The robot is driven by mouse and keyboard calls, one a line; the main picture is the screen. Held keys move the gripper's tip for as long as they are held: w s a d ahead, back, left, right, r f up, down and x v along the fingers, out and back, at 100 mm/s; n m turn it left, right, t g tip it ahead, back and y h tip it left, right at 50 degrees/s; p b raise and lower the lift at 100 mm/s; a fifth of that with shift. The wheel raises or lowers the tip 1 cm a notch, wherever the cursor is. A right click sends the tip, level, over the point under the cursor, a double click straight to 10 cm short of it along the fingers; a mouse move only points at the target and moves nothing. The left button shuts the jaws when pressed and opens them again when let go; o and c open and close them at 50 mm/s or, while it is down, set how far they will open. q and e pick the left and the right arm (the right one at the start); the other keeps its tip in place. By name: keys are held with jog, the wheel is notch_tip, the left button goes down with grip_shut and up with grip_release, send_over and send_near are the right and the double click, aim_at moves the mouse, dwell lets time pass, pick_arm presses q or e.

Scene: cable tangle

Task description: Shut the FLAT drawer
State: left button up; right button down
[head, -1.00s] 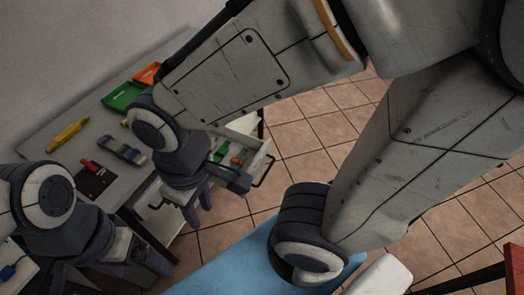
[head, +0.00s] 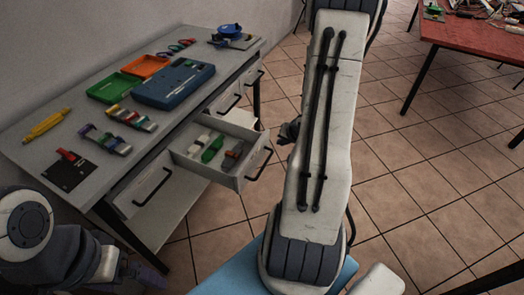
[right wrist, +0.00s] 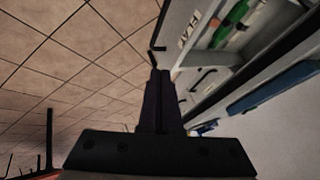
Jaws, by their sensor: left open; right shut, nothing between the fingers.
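The open drawer (head: 198,172) sticks out of the grey bench and holds green, white and grey items. Its black bar handle (head: 260,165) faces right. In the right wrist view a partly readable label that looks like FLAT shows on the drawer (right wrist: 188,30). My right gripper (right wrist: 160,78) is shut and empty, its fingertips close to the drawer's front in that picture; contact cannot be told. In the head view it is mostly hidden behind my right arm. My left gripper (head: 150,274) is open at the lower left, below the bench, apart from the drawer.
Another drawer front with a black handle (head: 150,187) is at the left, and more handles (head: 228,103) sit farther back. A blue case (head: 174,83), green tray (head: 115,87) and orange tray (head: 146,66) lie on the benchtop. A red table (head: 465,30) stands far right. Tiled floor between is clear.

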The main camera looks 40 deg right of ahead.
jog(key=d+f, duration=0.1)
jog(key=b, duration=0.2)
send_near(263, 147)
notch_tip(263, 147, down, 3)
jog(key=s+d, duration=0.2)
jog(key=shift+m+t, duration=0.3)
jog(key=shift+m, duration=0.1)
jog(key=w, duration=0.1)
jog(key=w+a, duration=0.1)
jog(key=w, duration=0.2)
jog(key=shift+a+f, duration=0.2)
jog(key=shift+f, duration=0.05)
